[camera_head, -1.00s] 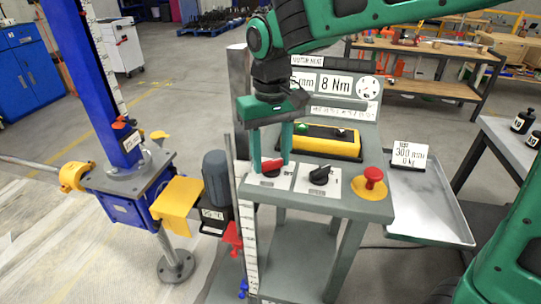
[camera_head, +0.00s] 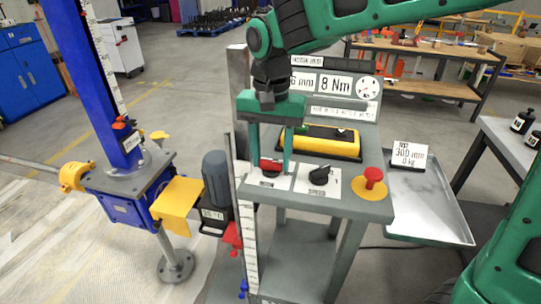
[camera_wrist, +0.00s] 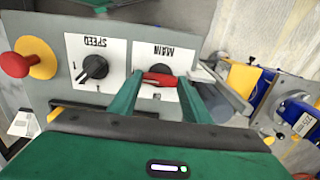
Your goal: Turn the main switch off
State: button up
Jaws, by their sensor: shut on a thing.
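The main switch (camera_wrist: 160,79) is a red-handled rotary knob on a white plate marked MAIN, on the grey control desk. In the head view the red knob (camera_head: 268,165) sits low between my fingers. My gripper (camera_head: 271,168) points down over the switch, with its green fingers on either side of the red handle. The wrist view also shows my gripper (camera_wrist: 160,82) shut on the handle, which lies crosswise between the fingertips. The fingers hide part of the plate and its position marks.
Right of the switch are the black speed knob (camera_head: 320,175) and the red emergency button (camera_head: 373,177) on its yellow base. A yellow-and-black device (camera_head: 325,143) lies behind. A blue screw jack (camera_head: 128,190) with a motor (camera_head: 216,178) stands left. A metal tray (camera_head: 425,205) is at right.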

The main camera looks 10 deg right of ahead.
jog(key=shift+w+r, duration=0.1)
jog(key=shift+w, duration=0.1)
jog(key=o, duration=1)
jog(key=shift+o, duration=0.2)
jog(key=shift+s, duration=0.1)
jog(key=shift+r, duration=3.9)
